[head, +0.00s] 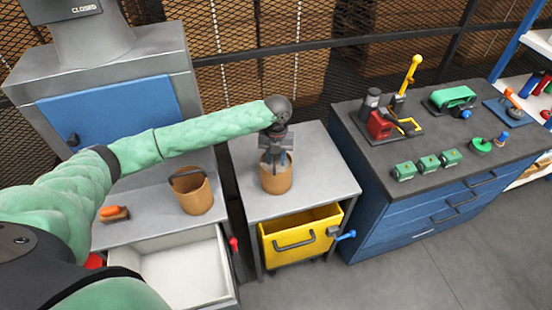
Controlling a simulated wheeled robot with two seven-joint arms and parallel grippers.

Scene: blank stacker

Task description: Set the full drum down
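An orange-brown drum (276,180) is upright at the grey table in the middle. I cannot tell whether its base touches the top or hangs just above it. My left gripper (274,158) points straight down at the drum's top, with its fingers at or inside the rim. The fingertips and the drum's contents are hidden, so its grip is unclear. A second, similar drum (196,196) with a dark band or handle across its top stands on the left grey bench. My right gripper is out of view.
Under the middle table (315,165) is a yellow drawer (300,236). An open white drawer (180,272) juts out below the left bench. A blue cabinet (400,210) with tools and small green blocks (428,164) stands right. The middle table is clear around the drum.

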